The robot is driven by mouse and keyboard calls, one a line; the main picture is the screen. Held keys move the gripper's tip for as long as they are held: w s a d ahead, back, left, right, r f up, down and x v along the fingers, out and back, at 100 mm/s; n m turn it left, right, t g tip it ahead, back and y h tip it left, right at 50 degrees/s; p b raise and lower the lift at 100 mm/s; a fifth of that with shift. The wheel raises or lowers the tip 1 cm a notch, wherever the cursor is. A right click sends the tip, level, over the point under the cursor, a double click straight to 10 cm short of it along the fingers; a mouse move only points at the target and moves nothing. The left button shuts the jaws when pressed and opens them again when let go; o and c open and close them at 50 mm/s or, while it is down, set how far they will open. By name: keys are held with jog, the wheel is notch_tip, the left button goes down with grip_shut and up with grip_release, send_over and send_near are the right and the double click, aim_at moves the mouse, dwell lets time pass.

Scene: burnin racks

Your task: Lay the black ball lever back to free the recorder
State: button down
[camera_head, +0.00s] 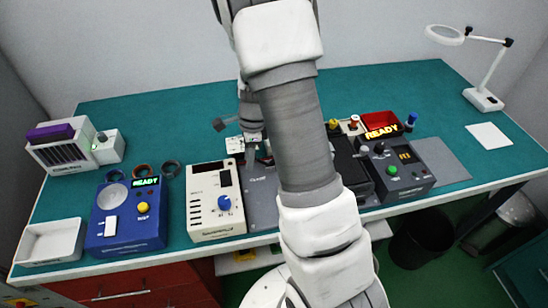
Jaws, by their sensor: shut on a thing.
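My gripper (254,150) is partly in view, pointing down left of my arm, low over the back of a grey plate (262,200). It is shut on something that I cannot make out. A small black ball (379,148) stands by the back edge of the dark unit with a green knob (405,170), apart from my gripper. I cannot tell whether it is the task's lever. I cannot pick out the recorder for sure; my arm covers the middle of the bench.
A blue unit (128,235) reading READY and a cream unit (214,222) with a blue dial stand left of my gripper. A white tray (48,243) is at front left. A red bin (381,121) and a magnifier lamp (484,98) are right. The teal back bench is mostly clear.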

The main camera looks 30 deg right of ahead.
jog(key=shift+a+f+b, duration=0.2)
jog(key=shift+f, duration=0.3)
jog(key=shift+a+f+b, duration=0.15)
jog(key=shift+a+f, duration=0.05)
jog(key=shift+f, duration=0.3)
jog(key=c, duration=0.8)
grip_release()
jog(key=shift+o, duration=0.2)
jog(key=shift+w+r, duration=0.1)
notch_tip(320, 180, up, 9)
jog(key=p, duration=0.8)
